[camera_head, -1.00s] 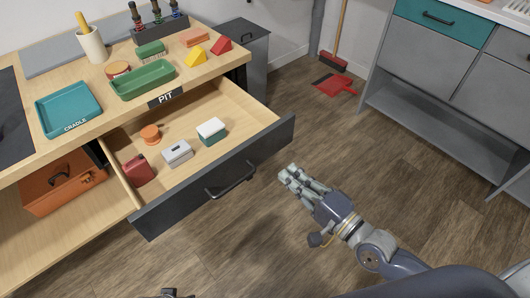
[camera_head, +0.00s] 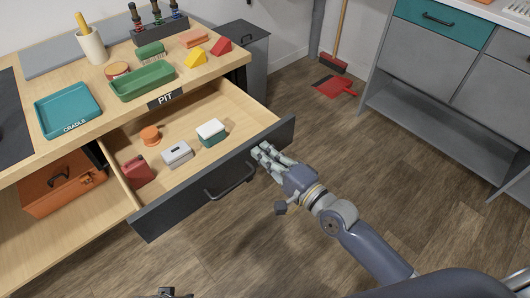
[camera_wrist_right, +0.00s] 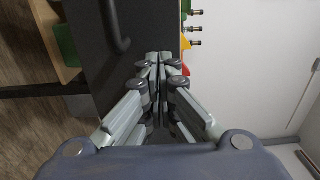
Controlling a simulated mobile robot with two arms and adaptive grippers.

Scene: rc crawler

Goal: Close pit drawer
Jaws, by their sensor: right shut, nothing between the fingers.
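The pit drawer (camera_head: 222,186) stands pulled out from under the bench edge with the PIT label (camera_head: 166,97). Its dark front has a black bar handle (camera_head: 232,182). Inside lie a red can (camera_head: 138,170), a grey case (camera_head: 177,153), an orange round piece (camera_head: 150,135) and a green-and-white box (camera_head: 211,132). My right gripper (camera_head: 260,150) is shut and empty, at the drawer front right of the handle. In the right wrist view its fingertips (camera_wrist_right: 160,60) are against or very near the dark front (camera_wrist_right: 110,70); I cannot tell if they touch. A small dark tip at the bottom edge may be my left gripper (camera_head: 168,293).
The bench top holds a teal CRADLE tray (camera_head: 68,108), a green tray (camera_head: 143,82) and small parts. An orange toolbox (camera_head: 62,184) sits on the lower shelf. Grey cabinets (camera_head: 425,70) stand at right. The wooden floor (camera_head: 400,180) between is mostly clear.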

